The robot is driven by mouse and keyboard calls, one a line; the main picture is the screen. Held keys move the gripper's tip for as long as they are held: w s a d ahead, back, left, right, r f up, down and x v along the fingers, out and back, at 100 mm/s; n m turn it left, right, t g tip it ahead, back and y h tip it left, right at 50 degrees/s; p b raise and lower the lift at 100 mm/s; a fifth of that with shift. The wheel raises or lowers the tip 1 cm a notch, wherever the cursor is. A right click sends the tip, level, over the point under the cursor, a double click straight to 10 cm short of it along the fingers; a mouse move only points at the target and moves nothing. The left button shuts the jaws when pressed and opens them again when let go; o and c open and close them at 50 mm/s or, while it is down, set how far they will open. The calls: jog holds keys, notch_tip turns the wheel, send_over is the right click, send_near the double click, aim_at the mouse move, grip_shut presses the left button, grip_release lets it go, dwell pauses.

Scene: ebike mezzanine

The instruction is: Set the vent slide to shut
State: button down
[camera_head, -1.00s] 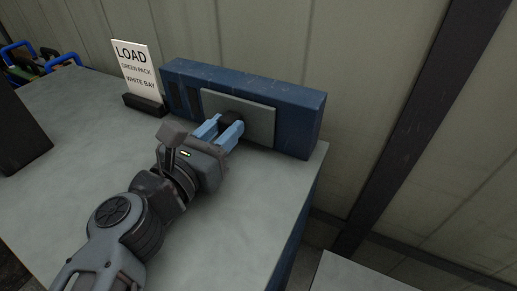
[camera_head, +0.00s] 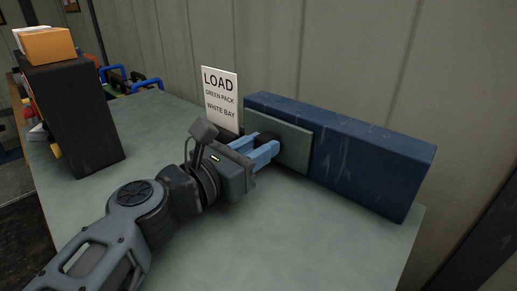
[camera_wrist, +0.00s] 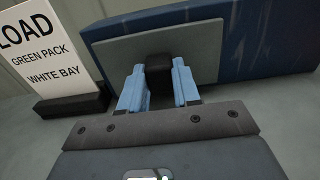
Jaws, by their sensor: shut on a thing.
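The vent is a long blue box (camera_head: 372,165) on the grey table. Its slide is a flat grey plate (camera_head: 296,147) on the front face, now at the left end of the box. No dark slots show beside the plate. The bare blue face lies to its right. A black knob (camera_wrist: 159,68) stands out from the plate (camera_wrist: 200,45). My gripper (camera_head: 264,150) is shut on this knob, with one blue finger on each side of it in the wrist view (camera_wrist: 159,88). The fingers partly hide the knob in the head view.
A white LOAD sign (camera_head: 220,97) in a black foot stands just left of the box, close to the plate. A dark bin (camera_head: 75,120) with an orange box (camera_head: 48,45) on top stands further left. The table front (camera_head: 270,235) is clear.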

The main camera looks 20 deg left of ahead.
jog(key=c, duration=0.8)
grip_release()
jog(key=shift+a, duration=0.2)
jog(key=b+v, duration=0.1)
jog(key=v, duration=0.6)
jog(key=shift+s+a, duration=0.15)
jog(key=shift+s, duration=0.2)
